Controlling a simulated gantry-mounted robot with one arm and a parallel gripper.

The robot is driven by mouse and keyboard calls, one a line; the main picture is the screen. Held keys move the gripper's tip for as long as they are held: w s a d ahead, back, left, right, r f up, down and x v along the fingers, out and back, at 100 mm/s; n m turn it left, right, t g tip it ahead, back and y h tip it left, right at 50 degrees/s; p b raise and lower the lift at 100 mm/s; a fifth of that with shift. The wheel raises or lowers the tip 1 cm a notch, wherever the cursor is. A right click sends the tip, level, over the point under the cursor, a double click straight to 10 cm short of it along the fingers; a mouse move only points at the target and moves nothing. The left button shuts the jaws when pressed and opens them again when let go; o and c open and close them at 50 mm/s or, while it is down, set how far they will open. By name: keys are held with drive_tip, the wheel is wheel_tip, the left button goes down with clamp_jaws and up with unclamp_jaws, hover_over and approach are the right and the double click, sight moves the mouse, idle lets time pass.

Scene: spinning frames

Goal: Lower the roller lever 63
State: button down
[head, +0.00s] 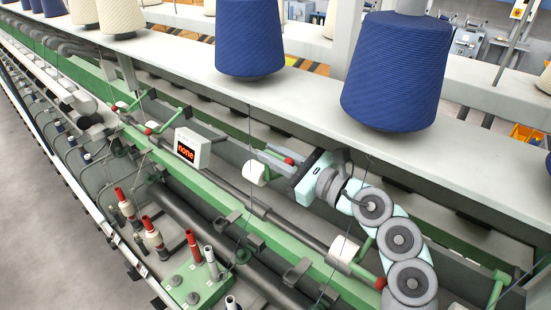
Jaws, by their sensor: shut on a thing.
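My gripper (272,156) reaches in from the right, with its two grey fingers pointing left. It is shut on a roller lever, whose red knob (289,161) shows at the fingers. The rest of this lever is mostly hidden by the fingers and the hand. A white roller (255,173) sits just below and left of the fingers. No number 63 is readable on any lever.
Other red-knobbed levers stand at the left (150,130) and lower right (380,283). A display box (187,148) reads "none". Blue yarn cones (393,75) stand on the shelf above. Thin threads hang in front of the green rail (205,185). Red-topped bobbins (150,232) stand at lower left.

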drive_tip(key=shift+w+d, duration=0.1)
drive_tip(key=c, duration=1.4)
unclamp_jaws()
drive_tip(key=shift+c, duration=0.2)
drive_tip(key=b+v, duration=0.3)
drive_tip(key=v, duration=0.7)
drive_tip(key=shift+s+d, duration=0.3)
drive_tip(key=shift+s, duration=0.1)
